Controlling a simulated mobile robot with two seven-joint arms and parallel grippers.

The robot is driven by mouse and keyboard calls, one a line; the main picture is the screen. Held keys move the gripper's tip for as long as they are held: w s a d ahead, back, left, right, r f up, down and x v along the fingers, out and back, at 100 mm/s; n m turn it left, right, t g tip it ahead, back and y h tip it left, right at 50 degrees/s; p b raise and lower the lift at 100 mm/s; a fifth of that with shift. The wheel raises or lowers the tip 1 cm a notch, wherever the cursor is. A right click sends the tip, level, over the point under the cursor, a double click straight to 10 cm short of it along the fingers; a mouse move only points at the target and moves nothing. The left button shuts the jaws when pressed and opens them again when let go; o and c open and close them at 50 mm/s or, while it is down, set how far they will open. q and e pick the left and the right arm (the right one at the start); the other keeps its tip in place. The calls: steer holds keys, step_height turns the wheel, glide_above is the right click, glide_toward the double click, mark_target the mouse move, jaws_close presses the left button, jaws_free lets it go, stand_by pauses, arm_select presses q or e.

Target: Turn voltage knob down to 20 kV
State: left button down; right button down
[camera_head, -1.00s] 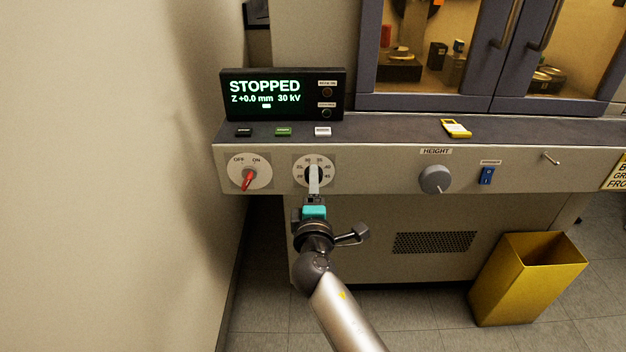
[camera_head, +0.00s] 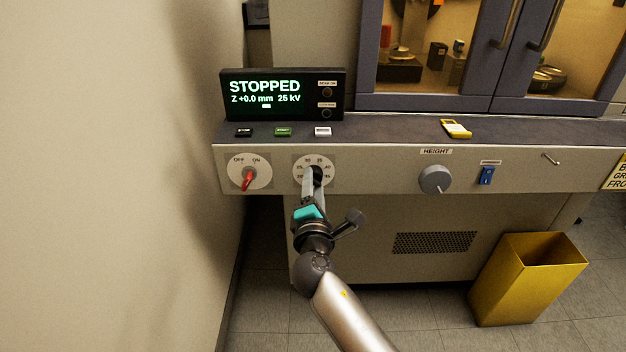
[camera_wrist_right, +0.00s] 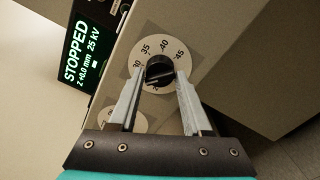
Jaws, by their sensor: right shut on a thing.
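The voltage knob (camera_head: 314,172) is a black knob on a round white dial with printed numbers, on the front panel below the display. My right gripper (camera_head: 313,183) reaches it from below and is shut on the knob, partly hiding it. In the right wrist view the black knob (camera_wrist_right: 159,71) sits between the tips of the two fingers (camera_wrist_right: 160,80), over the numbered dial (camera_wrist_right: 148,50). The display (camera_head: 281,94) reads STOPPED, Z +0.0 mm, 25 kV; it also shows in the right wrist view (camera_wrist_right: 82,55). My left gripper is not in view.
A red OFF/ON switch (camera_head: 248,178) is left of the voltage dial. Several small buttons (camera_head: 283,132) line the ledge above. A grey height knob (camera_head: 435,179) and a blue switch (camera_head: 487,175) are to the right. A yellow bin (camera_head: 515,290) stands on the floor.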

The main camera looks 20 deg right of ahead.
steer(key=n, duration=1.2)
steer(key=shift+n, duration=0.4)
steer(key=shift+c, duration=1.7)
jaws_free()
steer(key=p+v, duration=0.3)
steer(key=v, duration=0.5)
